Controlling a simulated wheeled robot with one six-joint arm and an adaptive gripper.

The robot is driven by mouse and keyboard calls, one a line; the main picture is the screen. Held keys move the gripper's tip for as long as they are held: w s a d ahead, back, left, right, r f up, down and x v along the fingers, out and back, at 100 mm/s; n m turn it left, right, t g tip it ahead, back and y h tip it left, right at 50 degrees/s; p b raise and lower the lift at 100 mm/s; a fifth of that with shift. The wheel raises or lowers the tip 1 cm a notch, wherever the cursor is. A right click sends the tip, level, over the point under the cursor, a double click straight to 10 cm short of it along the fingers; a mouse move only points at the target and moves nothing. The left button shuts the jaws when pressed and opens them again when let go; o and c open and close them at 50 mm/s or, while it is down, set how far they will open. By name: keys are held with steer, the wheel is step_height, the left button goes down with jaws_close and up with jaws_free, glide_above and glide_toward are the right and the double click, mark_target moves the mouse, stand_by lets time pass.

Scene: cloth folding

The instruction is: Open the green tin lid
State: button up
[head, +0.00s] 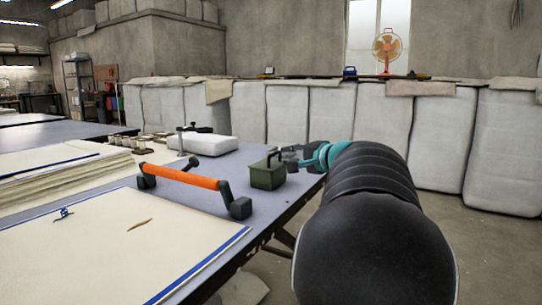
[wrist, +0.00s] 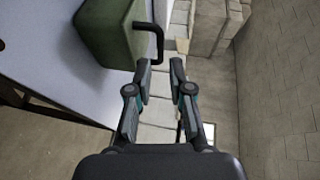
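The green tin (head: 266,175) stands at the right edge of the grey-blue table in the head view. In the wrist view the tin (wrist: 108,32) is at the upper left. A dark bent handle (wrist: 158,38) sticks out from its right side, with its end close to my left fingertip. My gripper (wrist: 160,66) is open, with a gap between its fingers and nothing seen in it. In the head view my gripper (head: 288,153) is beside the tin's upper right, partly hidden by my arm. The lid looks closed; its seam is not clear.
An orange-barred tool (head: 182,177) lies left of the tin, near cream cloth (head: 115,240) with blue edging. A white block (head: 203,144) lies behind. The table edge (head: 292,208) drops to open floor. White wrapped bales (head: 325,115) line the back.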

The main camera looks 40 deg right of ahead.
mark_target(275, 154)
steer(key=w, duration=0.2)
steer(key=w+f, duration=0.1)
steer(key=w, duration=0.4)
steer(key=shift+w+f, duration=0.15)
steer(key=shift+w, duration=0.05)
